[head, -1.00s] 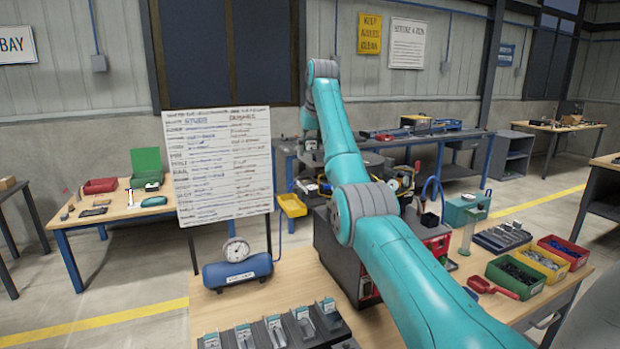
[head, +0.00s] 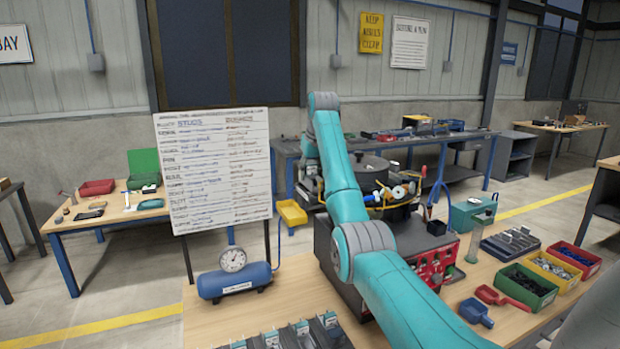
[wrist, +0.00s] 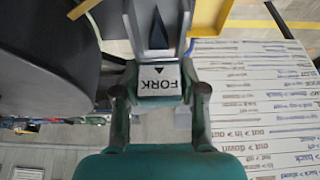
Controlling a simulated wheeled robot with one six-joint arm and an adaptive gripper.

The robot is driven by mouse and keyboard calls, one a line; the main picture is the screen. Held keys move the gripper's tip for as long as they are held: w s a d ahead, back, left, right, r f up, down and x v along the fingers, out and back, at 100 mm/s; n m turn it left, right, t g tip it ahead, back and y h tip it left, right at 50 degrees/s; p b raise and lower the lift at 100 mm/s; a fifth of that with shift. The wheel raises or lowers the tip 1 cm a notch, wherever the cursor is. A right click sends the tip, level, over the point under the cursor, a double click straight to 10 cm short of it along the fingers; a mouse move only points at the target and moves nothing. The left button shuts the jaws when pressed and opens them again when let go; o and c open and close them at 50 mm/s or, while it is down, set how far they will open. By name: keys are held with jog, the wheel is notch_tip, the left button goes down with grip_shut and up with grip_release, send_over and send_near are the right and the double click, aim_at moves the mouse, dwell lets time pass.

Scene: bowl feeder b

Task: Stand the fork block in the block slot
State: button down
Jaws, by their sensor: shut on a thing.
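In the wrist view my gripper (wrist: 158,88) is shut on the fork block (wrist: 158,76), a pale block with a black "FORK" label and an arrow. A grey part with a dark pointed mark extends from it toward the top of the picture. The block is held clear of the floor. In the head view my arm hides most of the gripper and the block, beside the black feeder bowl (head: 368,168). I cannot make out the block slot in either view. A dark rack of several labelled blocks (head: 290,338) is cut off at the bottom of the head view.
The bowl's dark side (wrist: 45,60) is close on the left in the wrist view. The whiteboard (head: 213,165) stands left of the arm, and a yellow bin (head: 291,213) lies between. A blue tank with gauge (head: 236,282) and parts bins (head: 522,284) stand on the bench.

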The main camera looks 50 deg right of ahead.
jog(key=shift+f, duration=0.9)
jog(key=c, duration=0.7)
grip_release()
jog(key=shift+f, duration=0.15)
jog(key=shift+o, duration=0.2)
